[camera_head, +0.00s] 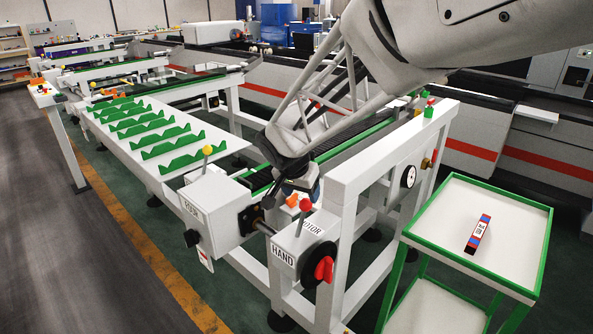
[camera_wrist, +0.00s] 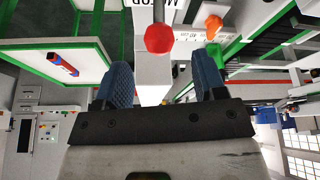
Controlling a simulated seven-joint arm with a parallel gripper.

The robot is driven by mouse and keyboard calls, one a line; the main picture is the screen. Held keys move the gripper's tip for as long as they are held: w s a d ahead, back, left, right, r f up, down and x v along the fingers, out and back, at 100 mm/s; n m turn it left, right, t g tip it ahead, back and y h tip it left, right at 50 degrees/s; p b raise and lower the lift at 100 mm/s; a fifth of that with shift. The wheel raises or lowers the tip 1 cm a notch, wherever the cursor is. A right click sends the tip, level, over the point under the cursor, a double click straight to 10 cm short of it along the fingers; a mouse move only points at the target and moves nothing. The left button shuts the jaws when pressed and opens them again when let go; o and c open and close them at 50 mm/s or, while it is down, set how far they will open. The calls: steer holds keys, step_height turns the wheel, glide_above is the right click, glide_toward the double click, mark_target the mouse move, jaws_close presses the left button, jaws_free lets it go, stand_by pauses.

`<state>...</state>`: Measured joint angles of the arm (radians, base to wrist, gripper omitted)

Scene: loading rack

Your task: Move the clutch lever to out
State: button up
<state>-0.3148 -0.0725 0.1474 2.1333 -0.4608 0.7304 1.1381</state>
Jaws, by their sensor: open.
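No label reading "clutch" or "out" is legible, so I cannot tell which lever is the clutch. A red-ball lever (camera_head: 305,204) stands on a white box (camera_head: 285,240) marked HAND and MOTOR. Its red knob (camera_wrist: 159,38) shows in the wrist view, beyond and between my fingertips. A yellow-ball lever (camera_head: 207,150) stands on another white box (camera_head: 193,193), left of my gripper. My gripper (camera_wrist: 165,78) is open and empty, with blue fingers apart. In the head view my gripper (camera_head: 298,186) points down just above and behind the red-ball lever, its fingers partly hidden.
An orange knob (camera_head: 292,200) lies close beside the red ball. A red rotary handle (camera_head: 324,268) is on the box front. A green-edged cart (camera_head: 525,285) with a red-blue item (camera_head: 478,234) stands right. White frame posts (camera_head: 345,240) rise close to my gripper.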

mark_target(305, 203)
stand_by(0.3)
steer(key=shift+x, duration=3.9)
jaws_close()
